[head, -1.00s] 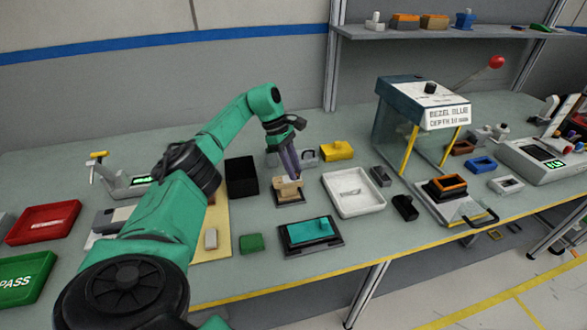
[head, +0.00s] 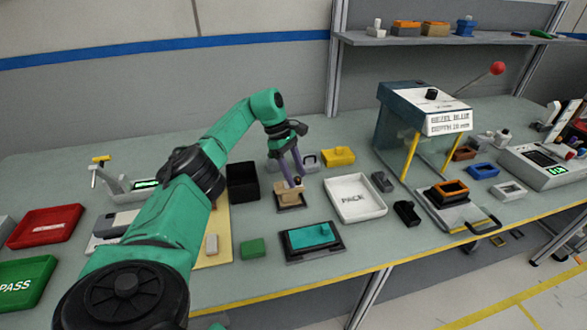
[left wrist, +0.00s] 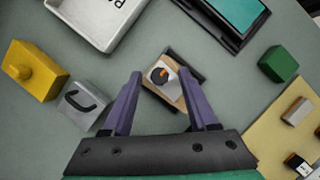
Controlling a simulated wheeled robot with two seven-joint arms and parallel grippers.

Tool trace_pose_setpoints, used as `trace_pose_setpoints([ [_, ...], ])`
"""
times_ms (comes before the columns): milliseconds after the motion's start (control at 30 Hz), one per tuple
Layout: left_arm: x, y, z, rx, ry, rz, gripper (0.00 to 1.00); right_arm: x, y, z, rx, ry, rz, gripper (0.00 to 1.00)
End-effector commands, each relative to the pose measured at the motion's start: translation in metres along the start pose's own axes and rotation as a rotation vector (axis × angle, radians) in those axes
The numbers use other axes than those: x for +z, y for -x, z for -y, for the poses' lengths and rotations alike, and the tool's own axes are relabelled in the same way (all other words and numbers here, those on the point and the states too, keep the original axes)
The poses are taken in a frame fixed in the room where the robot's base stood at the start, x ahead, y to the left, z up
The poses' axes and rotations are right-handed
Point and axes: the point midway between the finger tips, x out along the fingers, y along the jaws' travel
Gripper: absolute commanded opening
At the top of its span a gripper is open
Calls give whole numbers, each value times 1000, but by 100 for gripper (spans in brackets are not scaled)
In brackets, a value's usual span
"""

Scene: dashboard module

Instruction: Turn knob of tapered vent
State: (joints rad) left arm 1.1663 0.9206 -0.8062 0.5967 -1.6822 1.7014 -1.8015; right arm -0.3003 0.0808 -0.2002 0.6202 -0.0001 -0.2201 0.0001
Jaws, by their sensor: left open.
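The tapered vent (head: 289,197) is a tan block sitting in a small dark fixture near the middle of the table. In the left wrist view, the vent (left wrist: 172,91) has a pale plate on top with a dark knob (left wrist: 159,75) and an orange pointer mark. My left gripper (head: 293,183) points down at the vent, with its purple fingers open. In the left wrist view, the open fingers (left wrist: 162,78) appear to either side of the vent, with nothing between them touching. Whether the fingertips are level with the knob I cannot tell. My right gripper is not in view.
A white PACK tray (head: 377,207) is right of the vent and a black bin (head: 242,181) left. A teal part in a dark tray (head: 313,240) lies in front, beside a green block (head: 252,249). A yellow block (head: 338,156) and grey block with a handle stand behind.

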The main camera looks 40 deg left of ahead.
Motion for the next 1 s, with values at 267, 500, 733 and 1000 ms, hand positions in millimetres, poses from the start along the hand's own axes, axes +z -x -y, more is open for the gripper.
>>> trace_pose_setpoints([
  [267,0,41,-2,8,0,1,59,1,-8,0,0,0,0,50],
  [500,4,114,-1,4,3,3,59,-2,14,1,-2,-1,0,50],
  [733,6,146,0,-2,0,2,59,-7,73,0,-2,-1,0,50],
  [1000,1,147,1,0,1,0,59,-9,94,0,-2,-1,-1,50],
])
